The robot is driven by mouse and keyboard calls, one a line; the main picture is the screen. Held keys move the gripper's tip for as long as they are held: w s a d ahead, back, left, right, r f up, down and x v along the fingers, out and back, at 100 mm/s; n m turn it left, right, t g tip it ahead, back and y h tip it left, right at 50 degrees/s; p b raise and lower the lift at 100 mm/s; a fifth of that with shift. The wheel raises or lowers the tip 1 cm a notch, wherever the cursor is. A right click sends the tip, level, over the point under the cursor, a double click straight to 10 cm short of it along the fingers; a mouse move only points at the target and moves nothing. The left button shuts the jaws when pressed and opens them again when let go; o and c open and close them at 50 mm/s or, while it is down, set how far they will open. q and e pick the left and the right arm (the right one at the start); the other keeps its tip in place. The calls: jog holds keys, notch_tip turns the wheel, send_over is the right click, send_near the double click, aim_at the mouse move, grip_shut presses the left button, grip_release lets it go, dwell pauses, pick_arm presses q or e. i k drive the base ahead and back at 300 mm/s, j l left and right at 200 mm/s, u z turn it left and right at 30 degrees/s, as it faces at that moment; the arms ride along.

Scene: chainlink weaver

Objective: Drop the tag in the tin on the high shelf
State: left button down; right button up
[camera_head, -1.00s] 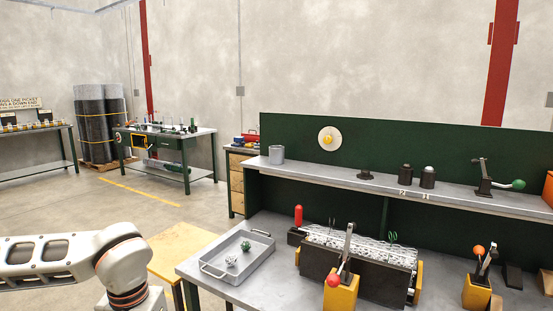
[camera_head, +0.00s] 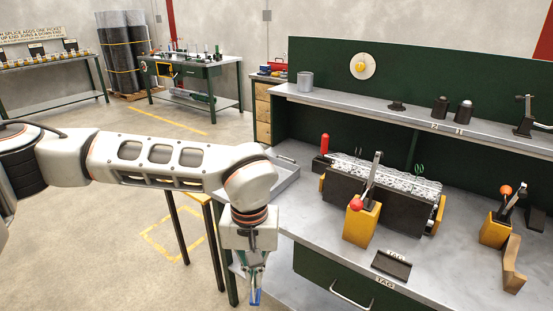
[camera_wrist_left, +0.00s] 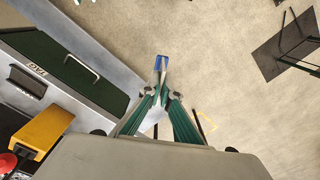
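The tin (camera_head: 305,79), a grey open-topped can, stands at the left end of the high shelf (camera_head: 350,102) in the head view. My left gripper (camera_head: 255,278) points down in front of the workbench's left front corner, well below and nearer than the tin. Its teal fingers are closed on the tag (camera_head: 255,297), a small piece with a blue end sticking out past the fingertips. In the left wrist view the tag (camera_wrist_left: 160,63) shows beyond the converging fingers (camera_wrist_left: 162,90), over the floor beside the bench. My right gripper is not in view.
The bench carries a black holder marked TAG (camera_head: 391,264), a yellow block with a red-knobbed lever (camera_head: 361,222) and a black wire-filled fixture (camera_head: 385,200). A metal tray (camera_head: 286,178) is partly hidden by my left arm. The shelf is clear just right of the tin.

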aim_at(305, 82)
jog(key=u, duration=0.8)
jog(key=i+u, duration=0.1)
jog(key=u, duration=1.55)
jog(key=i+u, duration=0.1)
jog(key=u, duration=1.5)
jog(key=l+u, duration=0.15)
jog(key=u, duration=0.7)
jog(key=l+u, duration=0.1)
jog(key=u, duration=1.5)
jog(key=k+l+u, duration=0.1)
jog(key=u, duration=0.3)
jog(key=l+u, duration=0.1)
jog(key=u, duration=0.3)
jog(key=k+u, duration=0.15)
jog(key=u, duration=0.25)
jog(key=k+l+u, duration=0.15)
jog(key=k, duration=0.65)
jog(key=k+z, duration=0.15)
jog(key=k, duration=0.65)
